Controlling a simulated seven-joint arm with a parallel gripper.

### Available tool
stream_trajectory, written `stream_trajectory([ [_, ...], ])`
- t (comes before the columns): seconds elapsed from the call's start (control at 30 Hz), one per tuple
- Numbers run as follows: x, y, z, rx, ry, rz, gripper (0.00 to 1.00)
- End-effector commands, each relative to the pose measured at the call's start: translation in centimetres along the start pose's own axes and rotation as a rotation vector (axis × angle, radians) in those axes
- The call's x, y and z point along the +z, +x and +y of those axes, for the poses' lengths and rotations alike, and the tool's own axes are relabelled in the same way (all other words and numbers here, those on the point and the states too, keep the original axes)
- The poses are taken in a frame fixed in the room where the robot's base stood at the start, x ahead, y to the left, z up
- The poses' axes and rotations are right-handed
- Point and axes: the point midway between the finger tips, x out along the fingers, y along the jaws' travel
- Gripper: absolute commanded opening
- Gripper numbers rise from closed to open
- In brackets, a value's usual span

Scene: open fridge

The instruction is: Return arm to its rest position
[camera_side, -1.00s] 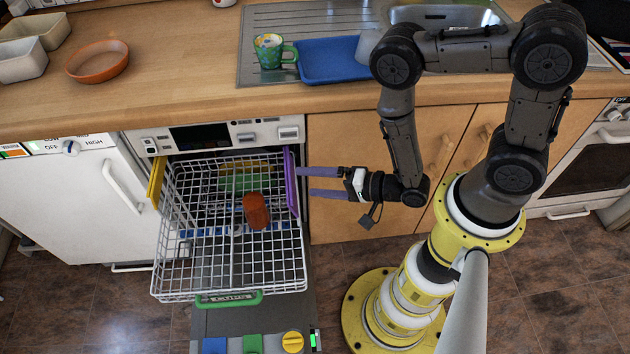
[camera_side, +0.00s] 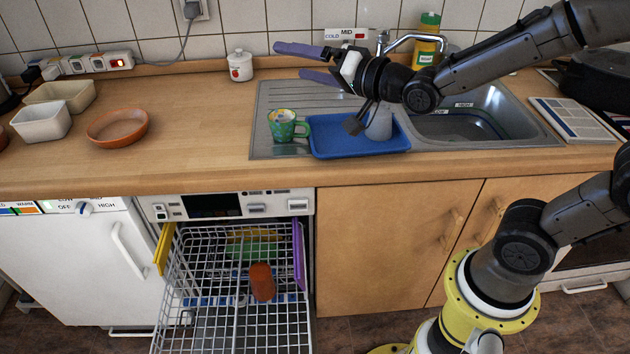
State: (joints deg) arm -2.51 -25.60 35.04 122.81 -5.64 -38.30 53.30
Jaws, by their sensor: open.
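My gripper (camera_side: 303,62) is high above the back of the counter, over the sink's drainboard, with its fingers pointing left. Its two purple fingers are spread apart with nothing between them. My arm reaches in from the right, above the sink basin (camera_side: 470,118). Below the gripper, a green patterned mug (camera_side: 284,127) stands on the drainboard beside a blue tray (camera_side: 335,145). A light grey cup-like thing (camera_side: 379,122) stands on the tray, partly hidden by my wrist.
The dishwasher's rack (camera_side: 190,320) is pulled out, with a reddish-brown cup (camera_side: 262,282) in it. On the counter are an orange bowl (camera_side: 117,127), white containers (camera_side: 40,122) and a white jar (camera_side: 240,66). A faucet (camera_side: 412,42) and a yellow bottle (camera_side: 427,48) stand behind the sink.

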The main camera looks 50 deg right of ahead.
Motion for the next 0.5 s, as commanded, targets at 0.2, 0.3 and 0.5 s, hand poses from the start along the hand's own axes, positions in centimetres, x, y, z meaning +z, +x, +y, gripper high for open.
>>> stream_trajectory([
  [0.2, -2.9, -6.9, -1.0, 0.160, -0.205, -0.069, 1.00],
  [0.3, -2.7, -10.4, -0.3, 0.237, -0.296, -0.139, 1.00],
  [0.5, -0.1, -17.3, 2.4, 0.381, -0.472, -0.359, 1.00],
])
